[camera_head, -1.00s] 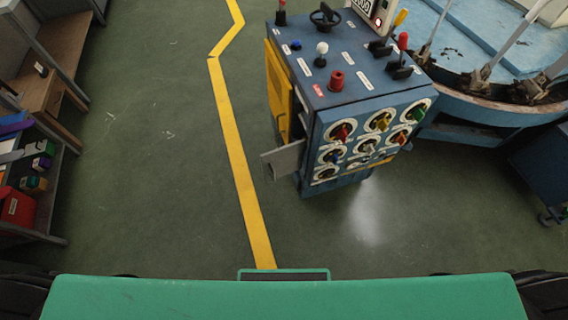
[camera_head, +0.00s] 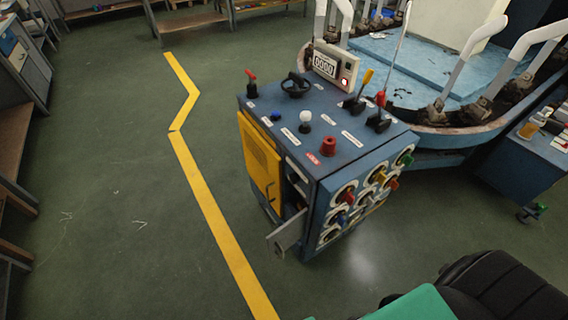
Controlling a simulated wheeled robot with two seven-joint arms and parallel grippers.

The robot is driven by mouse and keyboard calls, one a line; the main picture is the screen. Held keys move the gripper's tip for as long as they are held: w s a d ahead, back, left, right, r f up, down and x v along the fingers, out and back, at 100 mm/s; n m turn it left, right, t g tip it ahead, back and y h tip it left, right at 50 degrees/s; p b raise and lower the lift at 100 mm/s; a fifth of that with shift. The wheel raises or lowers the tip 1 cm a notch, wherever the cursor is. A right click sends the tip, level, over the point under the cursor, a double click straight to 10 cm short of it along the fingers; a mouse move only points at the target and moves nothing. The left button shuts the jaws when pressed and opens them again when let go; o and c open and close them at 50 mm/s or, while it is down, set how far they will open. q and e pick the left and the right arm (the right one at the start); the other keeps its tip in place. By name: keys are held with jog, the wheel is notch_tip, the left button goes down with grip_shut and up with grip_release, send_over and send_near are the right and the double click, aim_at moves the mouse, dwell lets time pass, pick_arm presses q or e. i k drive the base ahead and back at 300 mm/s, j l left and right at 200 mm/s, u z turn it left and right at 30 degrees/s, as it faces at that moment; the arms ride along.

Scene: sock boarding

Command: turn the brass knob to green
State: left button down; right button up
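A blue control cabinet (camera_head: 312,215) stands on the floor right of centre. Its front panel carries several round dials with coloured knobs, seen at a steep angle. A red knob (camera_head: 348,196), a yellow knob (camera_head: 379,177), a green knob (camera_head: 407,160) and a blue knob (camera_head: 340,219) show there. I cannot tell which one, if any, is the brass knob, and the lower dials are small and hard to read. Neither of my grippers is in view.
On the cabinet top are a black handwheel (camera_head: 294,85), levers, a red button (camera_head: 328,146) and a counter box (camera_head: 334,67). A grey flap (camera_head: 287,234) juts from its lower side. A large blue machine platform (camera_head: 420,70) stands behind. Floor is clear on the left.

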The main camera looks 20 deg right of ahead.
aim_at(301, 204)
jog(key=i+j+u, duration=0.55)
jog(key=i, duration=0.25)
jog(key=i+j+u, duration=0.15)
jog(key=i+u, duration=0.15)
jog(key=i, duration=0.15)
jog(key=i+z, duration=0.4)
jog(key=i, duration=0.25)
jog(key=i+j+z, duration=0.15)
jog(key=i+z, duration=0.3)
jog(key=i, duration=0.15)
jog(key=i+z, duration=0.2)
jog(key=z, duration=0.25)
jog(key=i+z, duration=0.2)
jog(key=z, duration=0.3)
jog(key=i+j+z, duration=0.15)
jog(key=z, duration=0.3)
jog(key=i+j+z, duration=0.15)
jog(key=z, duration=0.3)
jog(key=i+j+z, duration=0.1)
jog(key=j+z, duration=0.2)
jog(key=z, duration=0.2)
jog(key=j+z, duration=0.25)
jog(key=z, duration=0.2)
jog(key=j+z, duration=0.45)
jog(key=k+j+z, duration=0.1)
jog(key=j+z, duration=0.35)
jog(key=k+j+z, duration=0.2)
jog(key=j+z, duration=0.25)
jog(key=j, duration=0.1)
